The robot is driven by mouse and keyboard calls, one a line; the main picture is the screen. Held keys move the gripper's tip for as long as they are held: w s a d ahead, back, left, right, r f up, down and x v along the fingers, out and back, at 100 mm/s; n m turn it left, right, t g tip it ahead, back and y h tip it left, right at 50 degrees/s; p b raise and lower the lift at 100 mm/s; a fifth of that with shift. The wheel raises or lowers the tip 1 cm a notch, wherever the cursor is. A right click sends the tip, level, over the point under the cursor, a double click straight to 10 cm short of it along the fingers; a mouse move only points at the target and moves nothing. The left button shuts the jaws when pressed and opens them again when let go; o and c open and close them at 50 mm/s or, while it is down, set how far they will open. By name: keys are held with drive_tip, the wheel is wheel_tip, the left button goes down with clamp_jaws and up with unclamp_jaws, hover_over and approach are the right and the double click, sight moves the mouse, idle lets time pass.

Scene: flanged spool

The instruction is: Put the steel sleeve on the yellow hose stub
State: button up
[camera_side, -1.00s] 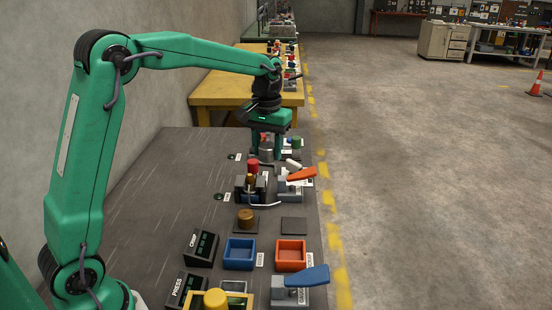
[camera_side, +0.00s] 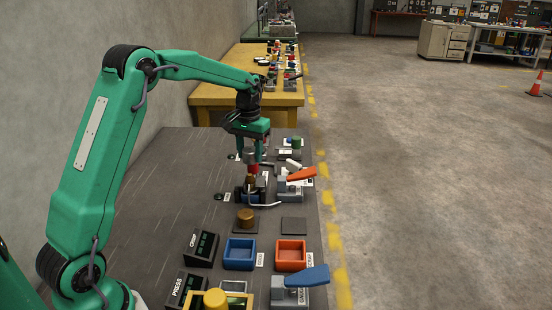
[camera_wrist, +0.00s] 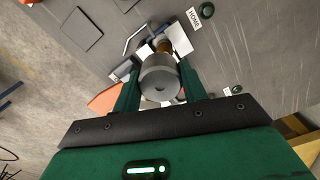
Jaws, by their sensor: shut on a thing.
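My gripper (camera_side: 251,160) is shut on the grey steel sleeve (camera_side: 250,156), which hangs upright between the fingers. In the wrist view, the round sleeve (camera_wrist: 160,78) shows between both fingers, with a small dark hole in its near face. In the side view, the sleeve is just above a red piece (camera_side: 253,169) over a brown-gold part (camera_side: 251,182) in a dark fixture. I cannot tell if sleeve and red piece touch. A brown-gold part (camera_wrist: 164,46) shows past the sleeve in the wrist view. I cannot make out a yellow hose stub for certain.
A blue tray (camera_side: 239,266) and an orange tray (camera_side: 291,267) are nearer. The mat's left side is clear.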

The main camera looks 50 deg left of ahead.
sight(250, 175)
drive_tip(key=shift+w+a+f, duration=0.1)
drive_tip(key=shift+a+f, duration=0.2)
drive_tip(key=shift+a, duration=0.2)
drive_tip(key=shift+f, duration=2)
drive_tip(key=shift+f, duration=0.6)
drive_tip(key=o, duration=1)
wheel_tip(250, 175, up, 12)
drive_tip(key=shift+r, duration=0.65)
drive_tip(key=shift+d, duration=0.1)
